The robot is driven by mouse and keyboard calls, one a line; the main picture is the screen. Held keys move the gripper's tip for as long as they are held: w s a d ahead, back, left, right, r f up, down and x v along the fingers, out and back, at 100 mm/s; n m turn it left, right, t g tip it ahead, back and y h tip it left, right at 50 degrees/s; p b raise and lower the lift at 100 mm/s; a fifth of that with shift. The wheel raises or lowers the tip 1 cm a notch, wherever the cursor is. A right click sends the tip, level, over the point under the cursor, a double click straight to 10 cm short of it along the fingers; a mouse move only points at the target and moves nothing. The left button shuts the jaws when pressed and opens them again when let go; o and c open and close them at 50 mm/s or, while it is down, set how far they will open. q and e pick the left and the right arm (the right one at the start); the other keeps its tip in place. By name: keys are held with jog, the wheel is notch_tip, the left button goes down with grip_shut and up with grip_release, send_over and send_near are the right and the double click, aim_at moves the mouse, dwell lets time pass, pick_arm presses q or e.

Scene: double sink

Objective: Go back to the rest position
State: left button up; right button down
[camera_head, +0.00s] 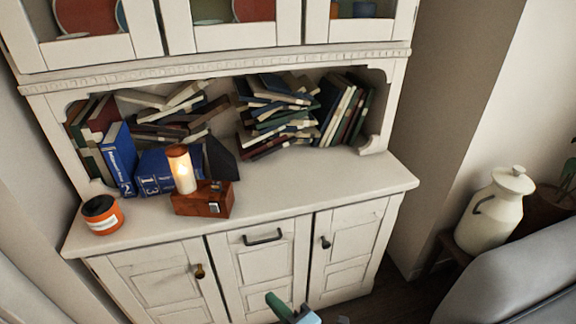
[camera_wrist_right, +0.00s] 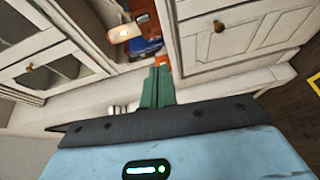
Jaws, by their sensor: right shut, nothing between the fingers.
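My right gripper (camera_head: 271,297) shows at the bottom edge of the head view, in front of the cabinet's lower doors. Its green fingers are also in the right wrist view (camera_wrist_right: 158,70), where they are together with nothing between them. Most of my right arm is out of frame. My left gripper is in neither view.
A white cabinet (camera_head: 330,186) holds several books (camera_head: 275,110), a lit candle (camera_head: 183,172) by a wooden box (camera_head: 204,199), and an orange jar (camera_head: 102,214). A cream jug (camera_head: 494,212) and a grey seat back (camera_head: 520,272) are on the right.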

jog(key=s+d+f+m+g+h, duration=0.2)
jog(key=s+d+f+m+h, duration=0.1)
jog(key=s+d+f+m, duration=0.55)
jog(key=s+d+f+m+g+h, duration=0.25)
jog(key=s+d+m, duration=0.4)
jog(key=s, duration=0.45)
jog(key=s+d+f+m+g+h, duration=0.1)
jog(key=s+d+f+m+h, duration=0.3)
jog(key=s+d+f+m, duration=0.45)
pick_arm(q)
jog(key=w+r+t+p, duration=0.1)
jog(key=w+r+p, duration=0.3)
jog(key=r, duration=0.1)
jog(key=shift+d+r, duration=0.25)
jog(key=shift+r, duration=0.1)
pick_arm(e)
notch_tip(320, 180, up, 8)
jog(key=w+t, duration=0.1)
jog(key=w, duration=0.1)
jog(key=shift+w+a+f, duration=0.2)
jog(key=shift+w+a, duration=0.05)
jog(key=shift+a, duration=0.15)
